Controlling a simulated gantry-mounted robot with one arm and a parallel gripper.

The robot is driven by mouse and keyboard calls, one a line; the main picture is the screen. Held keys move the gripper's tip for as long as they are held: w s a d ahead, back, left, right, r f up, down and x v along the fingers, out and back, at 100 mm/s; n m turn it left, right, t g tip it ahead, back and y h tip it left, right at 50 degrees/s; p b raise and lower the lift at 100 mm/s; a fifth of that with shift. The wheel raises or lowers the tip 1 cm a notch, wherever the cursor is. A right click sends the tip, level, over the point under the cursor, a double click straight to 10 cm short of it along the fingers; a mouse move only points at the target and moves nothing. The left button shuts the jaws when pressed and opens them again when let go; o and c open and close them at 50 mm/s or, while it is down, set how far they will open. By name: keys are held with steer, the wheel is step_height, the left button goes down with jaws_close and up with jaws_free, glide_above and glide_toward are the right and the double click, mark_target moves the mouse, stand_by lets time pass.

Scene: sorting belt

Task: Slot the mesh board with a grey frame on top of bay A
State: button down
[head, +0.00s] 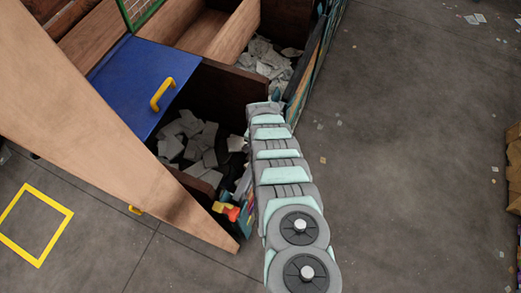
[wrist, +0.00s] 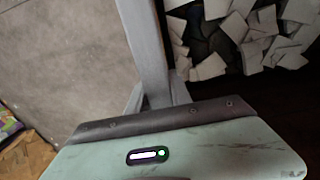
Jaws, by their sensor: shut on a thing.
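My gripper (wrist: 155,110) shows in the wrist view, its pale green body along the bottom. It is shut on a long grey bar (wrist: 152,45), which I take for the frame of the mesh board, seen nearly edge-on. Its mesh cannot be made out. In the head view my arm reaches up from the bottom to the edge of an open bay (head: 205,85); the arm hides the gripper and what it holds. Paper scraps (head: 190,140) lie in this bay. I cannot read which bay is A.
A blue panel (head: 130,80) with a yellow handle (head: 162,95) covers part of the bays. A green frame (head: 129,18) stands at the top left. A wooden beam (head: 90,120) crosses the left. Open floor (head: 420,150) lies to the right, with boxes (head: 515,165) at its edge.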

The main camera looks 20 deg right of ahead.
steer(key=shift+f+b, duration=0.6)
steer(key=shift+f, duration=0.1)
steer(key=c, duration=1.1)
jaws_free()
steer(key=shift+r, duration=0.1)
steer(key=shift+r+p, duration=0.85)
steer(key=shift+r, duration=0.85)
steer(key=shift+r+b, duration=0.3)
steer(key=shift+r, duration=3.45)
